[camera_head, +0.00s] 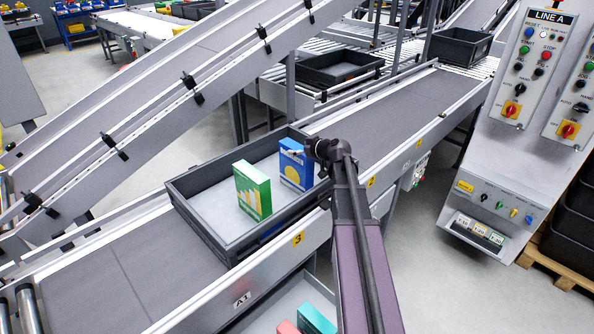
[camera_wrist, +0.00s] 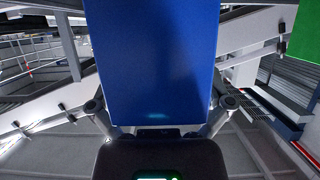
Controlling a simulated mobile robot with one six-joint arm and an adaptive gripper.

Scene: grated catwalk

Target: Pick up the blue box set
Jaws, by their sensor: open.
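The blue box (camera_head: 291,174) stands upright in a grey tray (camera_head: 196,219) on the conveyor, with a yellow and white design on its face. My gripper (camera_head: 296,152) is at the top of the box, and my arm comes in from the right. In the wrist view the blue box (camera_wrist: 152,60) fills the middle, close to the camera. My gripper (camera_wrist: 163,108) is open there, with one finger at each side of the box. I cannot tell whether the fingers touch it.
A green box (camera_head: 252,190) stands just left of the blue box in the same tray. A lower tray (camera_head: 262,313) at the bottom holds a teal box (camera_head: 316,320) and a pinkish box (camera_head: 288,327). A control panel (camera_head: 520,120) stands at the right. The conveyor belt (camera_head: 110,262) left of the tray is clear.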

